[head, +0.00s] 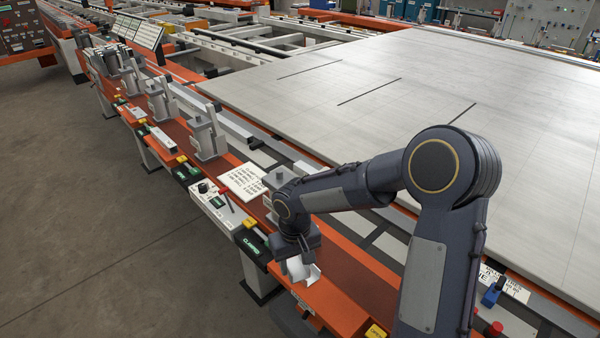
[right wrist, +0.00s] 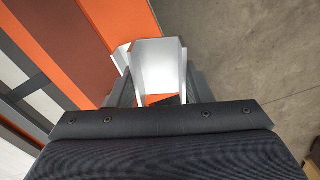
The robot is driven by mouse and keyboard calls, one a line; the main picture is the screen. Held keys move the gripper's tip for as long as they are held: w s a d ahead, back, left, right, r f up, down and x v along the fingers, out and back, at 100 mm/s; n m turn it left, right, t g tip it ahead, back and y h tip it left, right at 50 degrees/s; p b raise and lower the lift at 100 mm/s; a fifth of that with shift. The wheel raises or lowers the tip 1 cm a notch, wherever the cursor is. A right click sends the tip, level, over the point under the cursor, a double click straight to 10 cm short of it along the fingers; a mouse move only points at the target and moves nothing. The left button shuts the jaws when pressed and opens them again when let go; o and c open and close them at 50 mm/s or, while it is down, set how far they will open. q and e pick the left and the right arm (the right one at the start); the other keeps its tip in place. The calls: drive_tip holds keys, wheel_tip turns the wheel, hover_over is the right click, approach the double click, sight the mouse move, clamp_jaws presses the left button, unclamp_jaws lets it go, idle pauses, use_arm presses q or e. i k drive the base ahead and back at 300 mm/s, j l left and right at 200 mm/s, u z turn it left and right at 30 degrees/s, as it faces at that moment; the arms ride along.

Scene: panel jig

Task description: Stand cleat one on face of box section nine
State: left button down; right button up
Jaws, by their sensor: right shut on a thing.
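My right gripper (head: 297,262) is low over the orange and brown front rail, pointing down. It is shut on a pale, angled metal piece (head: 306,271), which looks like the cleat. In the right wrist view the cleat (right wrist: 158,68) stands out white and channel-like between the two dark fingers (right wrist: 155,98), above the rail's orange edge. I cannot tell whether it touches the rail. No number on it can be read. Grey and white bars run along the jig behind the rail; I cannot tell which is box section nine. My left gripper is not in view.
A large pale panel (head: 450,110) with dark slots fills the right. Several grey clamp units (head: 207,132) line the rail (head: 345,290) to the left. A white printed card (head: 243,181) and a control box (head: 215,205) are nearby. The concrete floor (head: 110,230) in front is clear.

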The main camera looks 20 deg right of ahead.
sight(306, 168)
drive_tip(key=i+j+u, duration=0.15)
drive_tip(key=i, duration=0.35)
drive_tip(key=i+u, duration=0.2)
drive_tip(key=i, duration=0.3)
drive_tip(key=i+j+z, duration=0.1)
drive_tip(key=i+z, duration=0.35)
drive_tip(key=i+j+z, duration=0.3)
drive_tip(key=z, duration=0.2)
drive_tip(key=i+l, duration=0.15)
